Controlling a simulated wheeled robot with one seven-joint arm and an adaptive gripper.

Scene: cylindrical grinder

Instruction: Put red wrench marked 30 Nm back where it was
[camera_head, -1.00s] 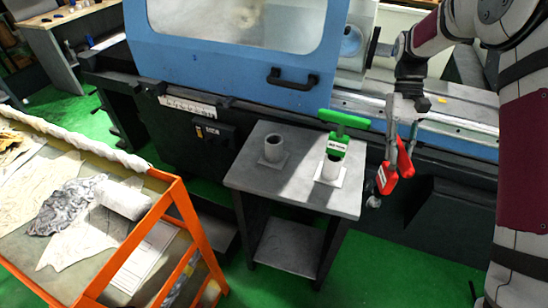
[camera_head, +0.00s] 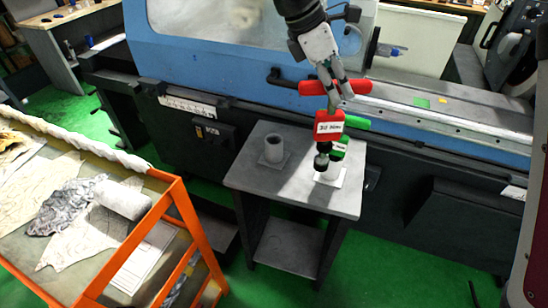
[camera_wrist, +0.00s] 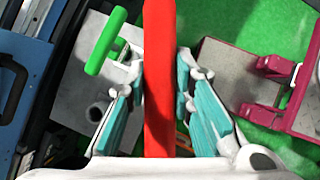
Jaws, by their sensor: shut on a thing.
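The red wrench marked 30 Nm (camera_head: 328,128) hangs upright from my gripper (camera_head: 337,86), its crossbar handle up and its dark socket end down. My gripper is shut on the handle; in the wrist view the red wrench (camera_wrist: 158,80) runs between the finger pads (camera_wrist: 158,72). The wrench appears in front of the right holder (camera_head: 328,176), partly hiding it and the green wrench (camera_head: 356,122) standing in it. The left holder (camera_head: 274,150) is an empty upright tube on a square base. The wrist view shows the green handle (camera_wrist: 105,42) and an open tube (camera_wrist: 97,112).
Both holders stand on a small grey table (camera_head: 250,178). The blue grinder (camera_head: 215,60) with its black door handle lies behind it. An orange-framed cart (camera_head: 185,215) with cloths and a white roll (camera_head: 122,199) stands at the left.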

